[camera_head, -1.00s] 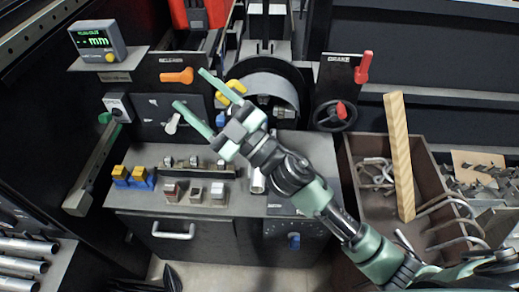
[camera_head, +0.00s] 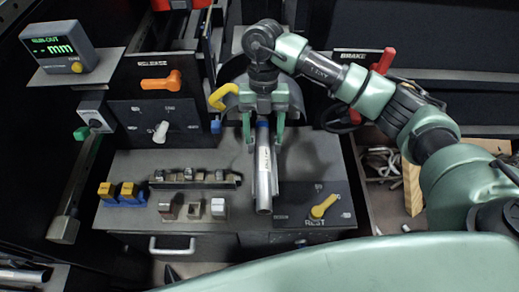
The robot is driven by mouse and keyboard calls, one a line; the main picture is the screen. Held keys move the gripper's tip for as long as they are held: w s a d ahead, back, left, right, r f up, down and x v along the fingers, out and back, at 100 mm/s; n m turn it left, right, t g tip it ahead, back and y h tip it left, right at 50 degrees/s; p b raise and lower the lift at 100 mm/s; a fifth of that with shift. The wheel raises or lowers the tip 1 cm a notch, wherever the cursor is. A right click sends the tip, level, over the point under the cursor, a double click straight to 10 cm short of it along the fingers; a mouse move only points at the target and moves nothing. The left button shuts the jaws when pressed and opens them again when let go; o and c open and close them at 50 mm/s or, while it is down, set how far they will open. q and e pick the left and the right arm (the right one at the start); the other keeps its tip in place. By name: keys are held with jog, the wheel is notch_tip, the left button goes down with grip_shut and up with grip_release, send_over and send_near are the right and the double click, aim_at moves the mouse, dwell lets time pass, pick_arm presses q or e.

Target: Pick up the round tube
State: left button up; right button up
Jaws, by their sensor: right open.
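The round tube (camera_head: 263,178) is a bright metal cylinder with a blue band near its far end. It lies lengthwise on the grey bench top (camera_head: 140,160), its near end toward me. My right gripper (camera_head: 263,146) comes down over the tube's far part. Its two green fingers are open, one on each side of the tube. I cannot tell whether either finger touches it. The gripper body hides the tube's far end. My left gripper is not in view.
Yellow and blue blocks (camera_head: 120,193) and small metal blocks (camera_head: 194,208) sit left of the tube. A panel with a yellow knob (camera_head: 323,206) is to its right. A yellow hook-shaped handle (camera_head: 222,97) is close beside my gripper. A display (camera_head: 56,46) stands far left.

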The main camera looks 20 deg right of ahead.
aim_at(263, 157)
jog(key=shift+s+a+f+p, duration=0.2)
jog(key=shift+s+f+p, duration=0.55)
jog(key=shift+s+f, duration=0.4)
notch_tip(263, 157, down, 3)
jog(key=shift+a+r+p, duration=0.1)
jog(key=shift+p, duration=0.35)
jog(key=shift+s+f, duration=0.15)
jog(key=shift+f, duration=0.45)
grip_shut()
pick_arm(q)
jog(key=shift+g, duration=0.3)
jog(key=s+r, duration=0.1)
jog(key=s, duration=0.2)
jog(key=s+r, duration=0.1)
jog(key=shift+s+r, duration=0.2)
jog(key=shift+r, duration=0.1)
pick_arm(e)
jog(key=shift+a, duration=0.1)
